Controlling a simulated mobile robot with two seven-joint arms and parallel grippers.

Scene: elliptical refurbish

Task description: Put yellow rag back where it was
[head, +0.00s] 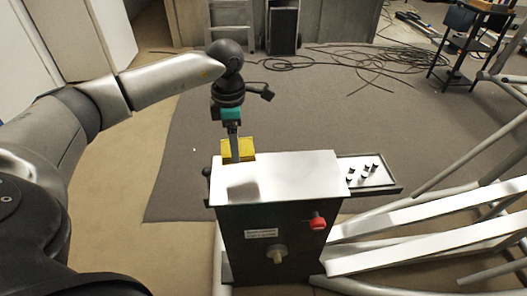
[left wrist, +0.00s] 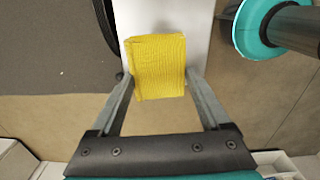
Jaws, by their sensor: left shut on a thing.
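The yellow rag (head: 245,146) is a folded cloth at the back left edge of the white top of a dark cabinet (head: 290,170). In the left wrist view the rag (left wrist: 158,65) lies between my two fingers, over the end of the white top. My left gripper (head: 235,156) points down and is shut on the rag. In the left wrist view my left gripper (left wrist: 159,80) has a finger at each side of the rag. I cannot tell whether the rag rests on the top or is just above it. My right gripper is not in view.
The white top is otherwise bare. A side tray (head: 372,175) with several small black pieces adjoins it on the right. A red knob (head: 318,221) sticks out of the cabinet front. Metal rails (head: 430,215) stand at the right. Loose cables (head: 350,60) lie on the floor behind.

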